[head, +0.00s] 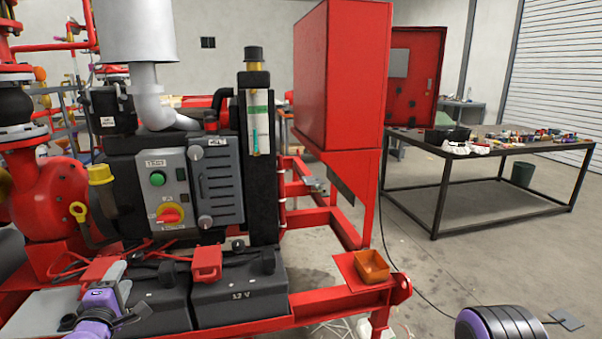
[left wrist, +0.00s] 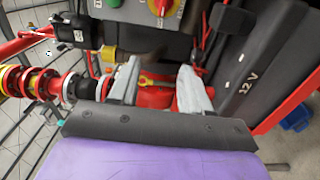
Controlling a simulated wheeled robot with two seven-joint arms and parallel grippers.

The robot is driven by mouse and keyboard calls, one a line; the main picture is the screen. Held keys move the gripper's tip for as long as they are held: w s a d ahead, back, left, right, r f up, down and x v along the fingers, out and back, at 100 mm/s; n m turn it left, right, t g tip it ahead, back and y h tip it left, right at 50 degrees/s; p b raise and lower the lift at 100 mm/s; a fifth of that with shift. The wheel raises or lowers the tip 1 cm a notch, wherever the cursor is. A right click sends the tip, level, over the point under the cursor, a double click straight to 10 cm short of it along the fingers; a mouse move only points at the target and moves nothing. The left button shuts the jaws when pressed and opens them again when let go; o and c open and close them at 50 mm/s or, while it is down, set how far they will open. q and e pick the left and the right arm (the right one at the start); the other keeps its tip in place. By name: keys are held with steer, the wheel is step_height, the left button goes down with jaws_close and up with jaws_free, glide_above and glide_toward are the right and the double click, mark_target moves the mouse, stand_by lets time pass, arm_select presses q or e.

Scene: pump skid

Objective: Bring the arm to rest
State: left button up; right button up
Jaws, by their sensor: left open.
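My left gripper (head: 122,285) comes in from the lower left in the head view, in front of the pump skid and near the left black battery (head: 160,300). In the left wrist view my left gripper (left wrist: 158,88) has its two pale fingers apart with nothing held between them. Behind the gap show red parts and a yellow handle (left wrist: 152,78) of the skid, which appear beyond the fingers. I cannot tell the exact clearance to them. My right gripper does not show.
The control box (head: 190,190) with a green button and red-yellow knob stands behind the batteries. A second battery marked 12 V (head: 240,297) sits to the right. An orange tray (head: 371,267) is on the red frame corner. A workbench (head: 480,155) stands at back right, with open floor before it.

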arm_select(q)
steer(key=s+d+f+m+g, duration=0.2)
steer(key=s+d+f+g, duration=0.15)
steer(key=f, duration=0.35)
steer(key=s+d+f+m+g+h, duration=0.1)
steer(key=s+d+f+m+g, duration=0.15)
steer(key=s+f, duration=0.35)
steer(key=s+d+f+m+g, duration=0.2)
steer(key=s+f+m, duration=0.1)
steer(key=f, duration=0.6)
steer(key=s+d+f+m+g, duration=0.1)
steer(key=s+f+m+g, duration=0.1)
steer(key=s+f, duration=0.2)
steer(key=s+f+m+g, duration=0.2)
steer(key=s+f, duration=0.2)
steer(key=s, duration=0.7)
steer(key=s+d+f+m+g, duration=0.1)
steer(key=s+f, duration=0.3)
steer(key=s, duration=0.4)
steer(key=shift+s+d+f+m+g, duration=0.15)
steer(key=shift+d+f+m+g, duration=0.2)
steer(key=shift+m+g, duration=0.35)
